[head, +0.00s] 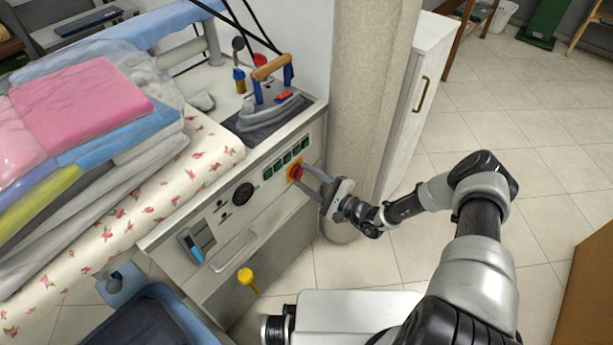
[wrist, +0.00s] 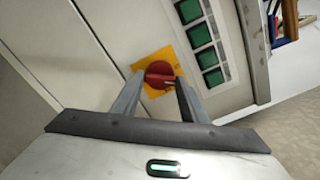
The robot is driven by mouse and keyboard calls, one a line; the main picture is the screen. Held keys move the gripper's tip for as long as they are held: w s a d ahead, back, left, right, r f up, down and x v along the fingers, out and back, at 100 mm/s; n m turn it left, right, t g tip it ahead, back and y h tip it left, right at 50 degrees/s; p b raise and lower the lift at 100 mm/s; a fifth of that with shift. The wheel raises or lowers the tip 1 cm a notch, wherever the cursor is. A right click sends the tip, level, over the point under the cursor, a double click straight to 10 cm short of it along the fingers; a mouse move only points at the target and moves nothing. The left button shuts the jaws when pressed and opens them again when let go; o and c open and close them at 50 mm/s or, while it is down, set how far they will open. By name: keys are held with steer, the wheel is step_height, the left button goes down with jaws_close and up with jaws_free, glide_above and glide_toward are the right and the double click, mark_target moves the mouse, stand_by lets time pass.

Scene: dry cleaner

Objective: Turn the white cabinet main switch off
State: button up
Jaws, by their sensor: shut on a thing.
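The main switch is a red rotary knob (wrist: 159,74) on a yellow plate (wrist: 152,56), set in the front panel of the white cabinet (head: 222,213). The knob also shows in the head view (head: 295,173), partly behind a finger. My gripper (wrist: 160,88) reaches the panel from the front, its two fingers on either side of the knob and shut on it. The knob's handle bar runs across between the fingertips, with a small light mark at its right end. Any lettering on the plate is too small to read.
Several green buttons (wrist: 201,45) sit beside the knob. An iron (head: 272,103) stands on the cabinet top. A round column (head: 370,100) rises close to my gripper. Folded laundry (head: 85,105) lies at left.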

steer(key=shift+d+n+p, duration=0.1)
steer(key=shift+n+p, duration=1.05)
steer(key=shift+n, duration=2.45)
steer(key=o, duration=1.1)
steer(key=p+v, duration=0.1)
steer(key=v, duration=1.6)
steer(key=shift+s+d, duration=0.15)
